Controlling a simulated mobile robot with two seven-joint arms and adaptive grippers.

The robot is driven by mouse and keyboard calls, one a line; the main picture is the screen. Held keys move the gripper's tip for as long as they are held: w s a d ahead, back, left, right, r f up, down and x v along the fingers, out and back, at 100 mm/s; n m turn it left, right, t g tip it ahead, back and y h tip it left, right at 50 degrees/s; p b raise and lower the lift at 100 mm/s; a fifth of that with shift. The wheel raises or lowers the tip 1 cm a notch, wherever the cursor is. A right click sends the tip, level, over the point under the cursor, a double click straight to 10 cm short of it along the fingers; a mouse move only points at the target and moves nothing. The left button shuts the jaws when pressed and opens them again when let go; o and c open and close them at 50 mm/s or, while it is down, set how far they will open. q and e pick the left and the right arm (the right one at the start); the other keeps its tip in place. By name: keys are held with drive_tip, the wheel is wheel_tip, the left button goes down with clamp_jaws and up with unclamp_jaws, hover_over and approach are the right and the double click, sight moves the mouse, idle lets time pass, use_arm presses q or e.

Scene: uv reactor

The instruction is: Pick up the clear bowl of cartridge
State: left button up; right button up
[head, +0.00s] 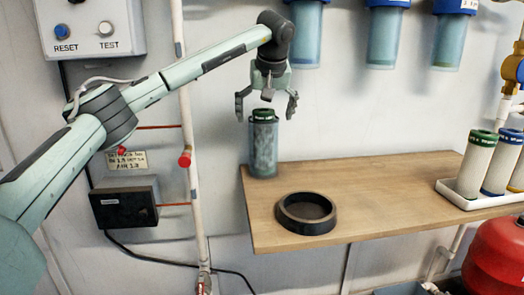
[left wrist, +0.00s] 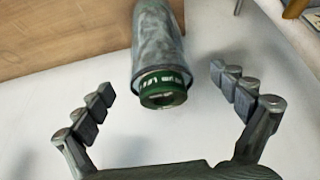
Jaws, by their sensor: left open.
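A clear, greyish bowl (head: 263,155) with a green-topped cartridge (head: 263,115) inside stands upright at the back left corner of the wooden shelf (head: 370,185). My left gripper (head: 266,108) is open and points down just above the bowl's top, its fingers spread to either side. In the left wrist view, the bowl (left wrist: 158,35) and the cartridge's green end (left wrist: 160,87) show between the open fingers, with gaps on both sides. I see no finger touching the bowl. My right gripper is not in view.
A black ring (head: 306,212) lies on the shelf's front left. A white tray (head: 470,198) with several cartridges stands at the right end. Blue filter housings (head: 388,38) hang on the wall above. A white pipe (head: 187,110) with a red knob runs left of the shelf.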

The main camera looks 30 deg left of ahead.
sight(263, 133)
use_arm(q)
drive_tip(key=shift+x, duration=1.05)
drive_tip(key=x, duration=0.5)
drive_tip(key=shift+d, duration=0.1)
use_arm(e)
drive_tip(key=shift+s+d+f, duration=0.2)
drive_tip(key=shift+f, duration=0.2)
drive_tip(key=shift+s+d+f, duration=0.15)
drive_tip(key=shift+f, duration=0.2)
use_arm(q)
drive_tip(key=shift+c, duration=0.5)
drive_tip(key=shift+c, duration=1.2)
drive_tip(key=c, duration=1.4)
drive_tip(key=shift+w+r, duration=0.1)
drive_tip(key=shift+c, duration=1)
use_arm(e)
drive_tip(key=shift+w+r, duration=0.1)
use_arm(q)
drive_tip(key=shift+r, duration=0.15)
